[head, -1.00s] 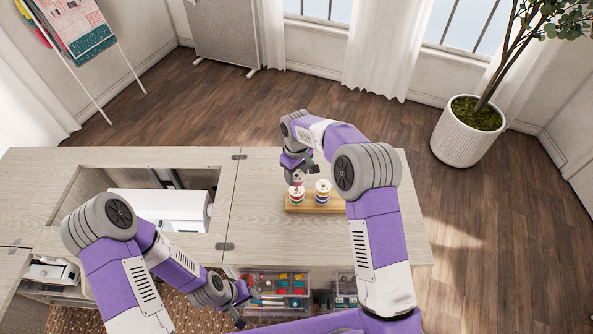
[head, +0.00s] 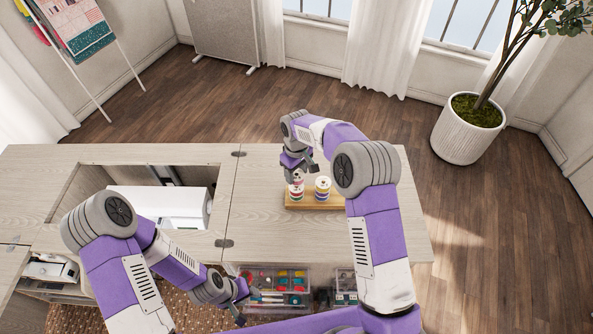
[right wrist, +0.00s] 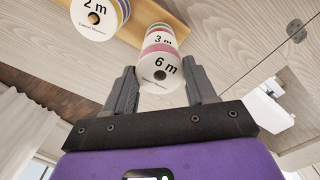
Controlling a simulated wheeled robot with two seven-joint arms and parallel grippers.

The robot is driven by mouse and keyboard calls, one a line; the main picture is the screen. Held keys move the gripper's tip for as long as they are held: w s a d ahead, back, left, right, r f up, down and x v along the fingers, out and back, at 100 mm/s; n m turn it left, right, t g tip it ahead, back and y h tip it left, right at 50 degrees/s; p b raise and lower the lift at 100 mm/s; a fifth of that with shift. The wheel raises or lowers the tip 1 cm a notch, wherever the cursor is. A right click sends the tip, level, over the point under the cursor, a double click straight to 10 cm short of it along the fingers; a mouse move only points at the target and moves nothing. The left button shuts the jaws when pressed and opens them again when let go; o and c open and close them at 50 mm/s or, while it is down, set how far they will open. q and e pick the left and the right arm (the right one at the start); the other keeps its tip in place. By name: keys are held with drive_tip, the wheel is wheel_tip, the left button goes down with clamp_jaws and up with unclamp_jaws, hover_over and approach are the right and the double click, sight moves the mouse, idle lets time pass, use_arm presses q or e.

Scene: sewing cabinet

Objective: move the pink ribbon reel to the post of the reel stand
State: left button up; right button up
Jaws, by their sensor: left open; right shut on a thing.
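The pink ribbon reel (right wrist: 160,66), with a white face marked 6 m, sits between the fingertips of my right gripper (right wrist: 162,88), which is shut on it. In the head view this gripper (head: 298,172) is above the left stack of the reel stand (head: 335,205), a wooden base. The held reel is lined up over a reel marked 3 m (right wrist: 160,38). I cannot tell whether they touch. The post is hidden. My left gripper (head: 240,305) is open and empty at the front of the cabinet, low in the head view.
Another reel stack (head: 323,190), its top marked 2 m, stands on the right of the base, close beside my right gripper. A white machine (head: 160,205) lies in the cabinet opening at left. Open drawers (head: 280,288) hold sewing supplies. The tabletop around the stand is clear.

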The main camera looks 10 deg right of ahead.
drive_tip(key=shift+f+b, duration=0.85)
drive_tip(key=shift+f, duration=0.6)
idle(0.3)
drive_tip(key=o, duration=1.1)
wheel_tip(320, 180, up, 8)
drive_tip(key=shift+f+p, duration=0.2)
drive_tip(key=shift+p, duration=0.25)
